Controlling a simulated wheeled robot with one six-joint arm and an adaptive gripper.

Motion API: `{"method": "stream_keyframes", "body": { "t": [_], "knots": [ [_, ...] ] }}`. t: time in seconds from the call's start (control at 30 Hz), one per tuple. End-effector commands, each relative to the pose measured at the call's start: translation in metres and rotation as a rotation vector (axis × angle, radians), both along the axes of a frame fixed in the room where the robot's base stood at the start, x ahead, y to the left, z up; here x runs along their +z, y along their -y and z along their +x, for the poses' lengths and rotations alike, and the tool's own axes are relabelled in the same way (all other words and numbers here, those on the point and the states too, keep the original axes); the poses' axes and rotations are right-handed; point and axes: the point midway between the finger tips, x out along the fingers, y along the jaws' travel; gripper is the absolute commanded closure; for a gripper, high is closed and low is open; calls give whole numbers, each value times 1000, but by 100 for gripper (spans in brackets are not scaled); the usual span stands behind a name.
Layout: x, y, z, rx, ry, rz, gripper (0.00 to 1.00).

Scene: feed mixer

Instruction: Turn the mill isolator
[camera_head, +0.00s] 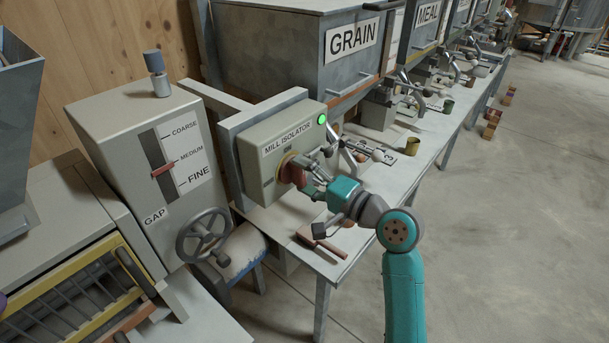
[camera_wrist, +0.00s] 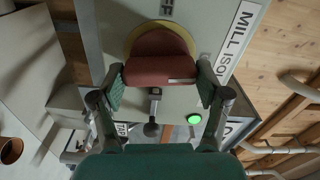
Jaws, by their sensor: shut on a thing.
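The mill isolator (camera_head: 258,150) is a grey-green box with a white "MILL ISOLATOR" label and a lit green lamp (camera_head: 322,119). Its red knob (camera_wrist: 160,58) sits on a yellow disc (camera_wrist: 131,36) and fills the upper middle of the wrist view. My gripper (camera_wrist: 161,76) has one finger on each side of the red knob and is shut on it. In the head view my gripper (camera_head: 304,173) reaches the box's front and partly hides the knob. In the wrist view a partly cut-off marking ending in "FF" (camera_wrist: 166,8) shows beyond the disc.
A grey gap box (camera_head: 130,135) with a handwheel (camera_head: 204,235) stands at the left. Below my arm, a brown-handled tool (camera_head: 320,240) lies on the bench (camera_head: 300,258). A grain hopper (camera_head: 290,60) stands behind.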

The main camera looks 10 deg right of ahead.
Motion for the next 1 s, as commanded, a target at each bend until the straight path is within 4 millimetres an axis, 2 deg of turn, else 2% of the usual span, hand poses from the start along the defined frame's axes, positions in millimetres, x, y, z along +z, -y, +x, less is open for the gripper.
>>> {"method": "stream_keyframes", "body": {
  "t": [0.4,0.9,0.93,1.0],
  "knots": [
    [-1,0,0,-1,-96,131,60],
    [-1,0,0,-1,-106,144,60],
    [-1,0,0,-1,-106,144,20],
    [-1,0,0,-1,-106,144,3]
  ]
}}
